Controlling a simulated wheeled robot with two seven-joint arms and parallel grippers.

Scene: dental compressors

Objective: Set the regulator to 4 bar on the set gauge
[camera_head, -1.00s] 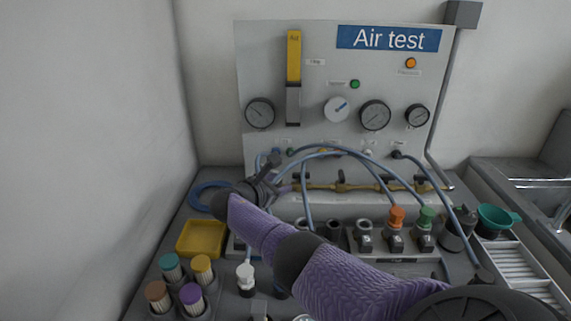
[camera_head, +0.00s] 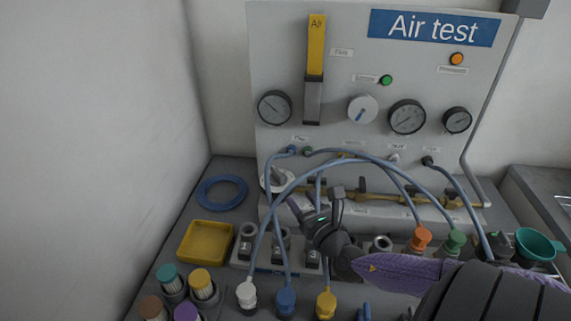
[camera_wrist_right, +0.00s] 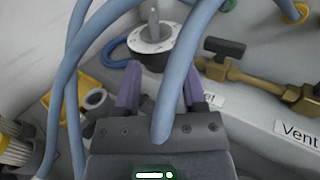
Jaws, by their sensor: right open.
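A round white dial (camera_head: 363,109) with a blue pointer is on the panel; its pointer aims down and slightly left. Dark-rimmed gauges stand at its left (camera_head: 274,107) and right (camera_head: 407,117), with a smaller one (camera_head: 457,120) farther right. Their readings and small labels are too small to read. A white disc with a grey upright handle (camera_head: 277,181) sits low at the panel's left; it also shows in the right wrist view (camera_wrist_right: 153,42). I cannot tell which part is the regulator. My right gripper (camera_head: 316,202) is open, apart from that handle, with a blue hose crossing before its fingers.
Blue hoses (camera_head: 333,153) arch around my right gripper. Brass pipework (camera_head: 375,197) runs along the panel's foot. A yellow tray (camera_head: 205,243), a blue ring (camera_head: 222,193), coloured-cap pots and hose couplings crowd the bench. A teal funnel (camera_head: 538,244) stands at right.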

